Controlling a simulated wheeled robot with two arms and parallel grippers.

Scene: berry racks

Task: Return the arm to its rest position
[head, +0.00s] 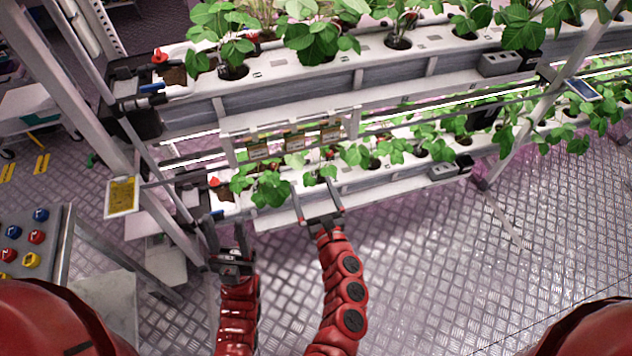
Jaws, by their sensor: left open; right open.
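My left gripper (226,236) is open and empty at the left end of the lower rack, its fingers pointing up in the picture in front of the rack's white trough. My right gripper (317,203) is open and empty, its two fingers spread in front of the lower trough (385,182), close below the plants. I cannot tell whether its fingertips touch the trough. Both red arms come up from the bottom middle of the head view, side by side with a narrow gap between them.
The upper trough (290,72) holds leafy plants (230,30). Slanted metal posts (75,90) frame the rack at left, with a yellow card (122,196) on one. A panel with coloured knobs (38,236) stands at left. The metal floor (450,270) at right is clear.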

